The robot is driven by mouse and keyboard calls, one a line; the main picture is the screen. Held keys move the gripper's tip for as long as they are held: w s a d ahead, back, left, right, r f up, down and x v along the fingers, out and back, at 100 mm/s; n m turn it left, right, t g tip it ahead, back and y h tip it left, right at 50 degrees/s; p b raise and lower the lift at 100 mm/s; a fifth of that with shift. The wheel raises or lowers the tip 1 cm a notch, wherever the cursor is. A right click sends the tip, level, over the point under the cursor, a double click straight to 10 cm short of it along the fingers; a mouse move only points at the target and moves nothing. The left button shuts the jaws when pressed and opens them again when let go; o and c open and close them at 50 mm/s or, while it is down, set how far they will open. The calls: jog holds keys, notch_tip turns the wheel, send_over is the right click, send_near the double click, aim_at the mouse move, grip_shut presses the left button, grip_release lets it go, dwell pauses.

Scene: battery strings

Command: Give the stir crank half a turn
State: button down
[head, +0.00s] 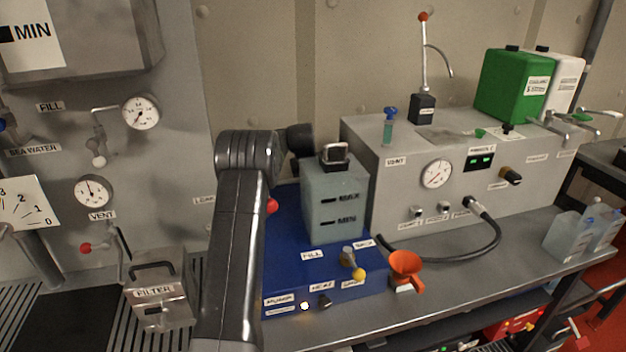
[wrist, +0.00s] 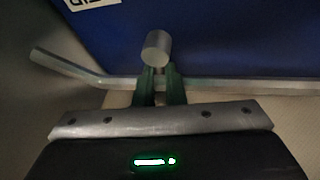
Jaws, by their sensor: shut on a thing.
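In the wrist view, my gripper (wrist: 160,75) has its two green fingers shut on a short grey cylindrical grip (wrist: 156,46), which I take to be the handle of the stir crank. The grip's rounded end shows just beyond the fingertips; its lower part is hidden between them. A bent metal bar (wrist: 75,68) runs across behind the fingers; I cannot tell whether it joins the grip. The blue unit (head: 325,278) fills the background of the wrist view. In the head view my arm hides the gripper and the crank.
A translucent tank (head: 338,212) marked MAX and MIN stands on the blue unit, close to my arm. A grey console (head: 395,190) and an orange funnel (head: 406,264) are to the right. A filter box (head: 157,305) is left of my arm.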

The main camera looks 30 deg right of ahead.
jog(key=shift+a+n, duration=0.1)
jog(key=shift+n, duration=0.3)
jog(key=c, duration=1.5)
grip_release()
notch_tip(320, 180, up, 10)
jog(key=shift+b, duration=0.85)
